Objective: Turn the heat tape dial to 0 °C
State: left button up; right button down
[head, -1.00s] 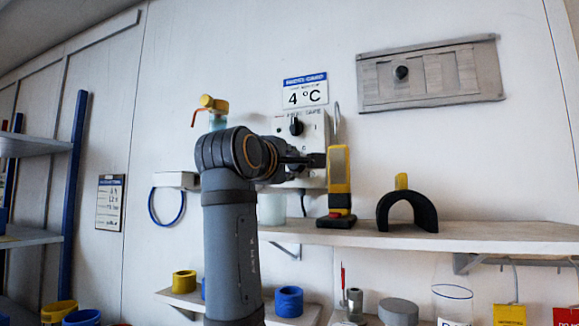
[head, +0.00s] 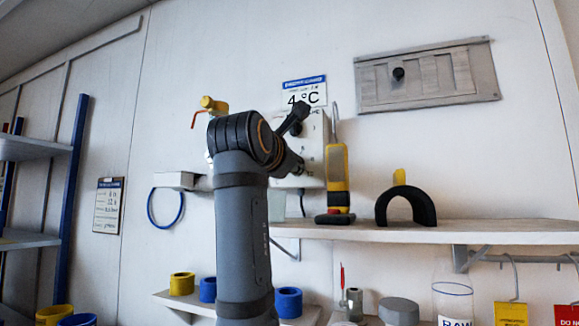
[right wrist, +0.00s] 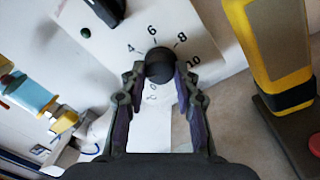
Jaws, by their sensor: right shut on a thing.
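The heat tape control box (head: 314,150) is a pale box on the wall, partly hidden by my right arm in the head view. Its dial is a small round black knob (right wrist: 160,63) in the right wrist view, with 4, 6, 8 and 10 printed around its upper side. The fingers of my right gripper (right wrist: 160,73) are closed on the knob from left and right. The dial's pointer cannot be made out, and the lower marks are unclear. My left gripper is not in view.
A sign (head: 304,92) reading 4 °C hangs above.

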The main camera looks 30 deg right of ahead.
pick_arm(q)
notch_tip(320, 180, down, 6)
jog(key=b, duration=0.6)
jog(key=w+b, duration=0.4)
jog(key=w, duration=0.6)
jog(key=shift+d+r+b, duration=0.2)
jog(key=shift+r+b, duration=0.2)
pick_arm(e)
jog(key=shift+r+n+g+y, duration=0.1)
jog(key=shift+n+g+y, duration=0.2)
jog(key=shift+n, duration=4.7)
jog(key=c, duration=1)
grip_release()
jog(key=shift+d, duration=0.1)
